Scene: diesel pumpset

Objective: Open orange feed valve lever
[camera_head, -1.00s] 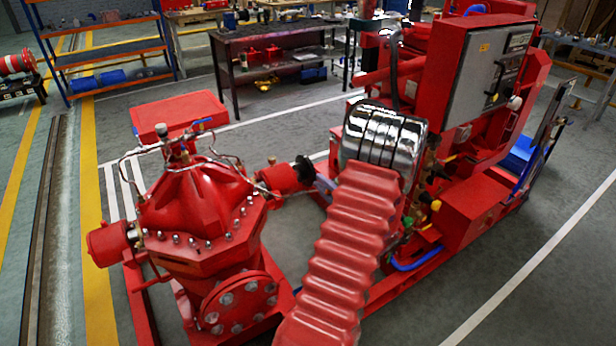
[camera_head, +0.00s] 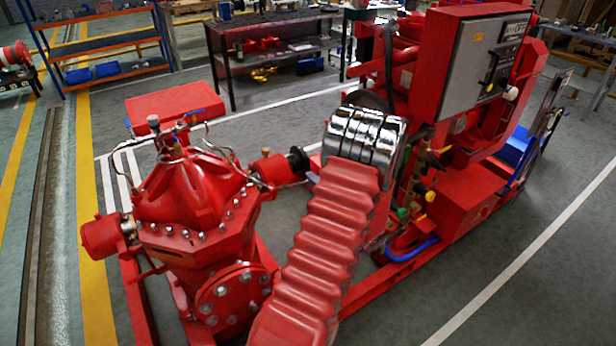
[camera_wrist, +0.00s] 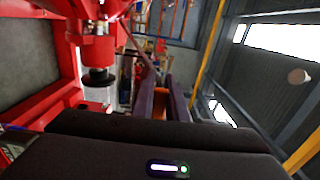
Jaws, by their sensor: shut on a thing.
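My gripper (camera_wrist: 162,88) shows in the wrist view as two dark fingers pointing away from the camera. An orange piece (camera_wrist: 161,104), which looks like the feed valve lever, shows between the fingers, and they are shut on it. Most of the lever is hidden by the fingers, so I cannot tell its angle. In the head view my red ribbed arm cover reaches up toward the pumpset and my gripper is hidden. Small yellow valve parts (camera_head: 430,196) show on the pumpset right of my arm; I cannot tell the orange lever there.
The red pump body (camera_head: 195,205) stands left of my arm. The grey-faced control cabinet (camera_head: 484,66) is at the upper right. A dark workbench (camera_head: 280,38) and a blue-orange shelf (camera_head: 105,45) stand behind. Clear floor (camera_head: 540,285) lies at the right.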

